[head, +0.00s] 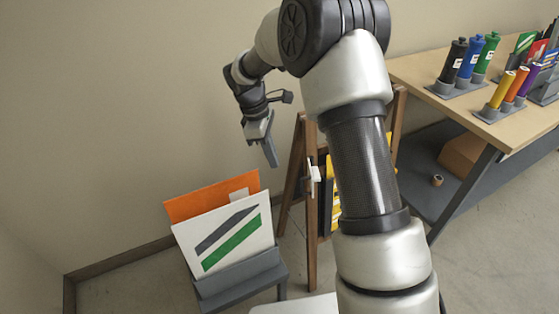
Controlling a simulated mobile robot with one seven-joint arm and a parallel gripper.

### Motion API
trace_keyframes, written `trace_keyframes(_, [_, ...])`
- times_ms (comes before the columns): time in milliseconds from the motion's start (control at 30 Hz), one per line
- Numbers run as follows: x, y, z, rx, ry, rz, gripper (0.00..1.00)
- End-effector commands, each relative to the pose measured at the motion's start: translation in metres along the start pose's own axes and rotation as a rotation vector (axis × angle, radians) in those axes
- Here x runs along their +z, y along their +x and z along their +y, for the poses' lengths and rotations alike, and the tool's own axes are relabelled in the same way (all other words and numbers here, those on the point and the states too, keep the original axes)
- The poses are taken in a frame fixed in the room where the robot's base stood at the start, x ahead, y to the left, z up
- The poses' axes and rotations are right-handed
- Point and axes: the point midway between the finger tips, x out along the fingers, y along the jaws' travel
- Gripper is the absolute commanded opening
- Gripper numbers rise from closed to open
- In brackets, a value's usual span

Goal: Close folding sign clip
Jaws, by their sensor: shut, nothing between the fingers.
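The folding sign (308,205) is a brown wooden A-frame standing on the floor, partly hidden behind my arm. A small white clip (315,175) sits on the side of its front leg. I cannot tell whether the clip is open or closed. A black and yellow panel shows behind the leg. My gripper (270,155) is shut and empty. It points downward, to the left of the sign's upper part and higher in the picture than the clip, and appears apart from both.
A grey rack (240,280) at the lower left holds an orange board (190,205) and a white board (222,240) with stripes. A wooden-topped table (425,72) at the right bears several coloured bottles and tubes in grey holders.

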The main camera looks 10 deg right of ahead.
Motion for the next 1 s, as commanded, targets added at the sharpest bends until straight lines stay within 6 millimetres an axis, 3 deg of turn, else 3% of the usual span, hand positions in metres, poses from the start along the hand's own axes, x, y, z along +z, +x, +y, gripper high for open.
trace_keyframes(400, [0.001, 0.089, -0.002, -0.004, 0.002, -0.002, 0.00])
trace_keyframes(633, [0.033, 0.091, -0.001, -0.001, 0.005, 0.000, 0.00])
trace_keyframes(1000, [0.041, 0.092, -0.001, -0.001, 0.003, 0.000, 0.00])
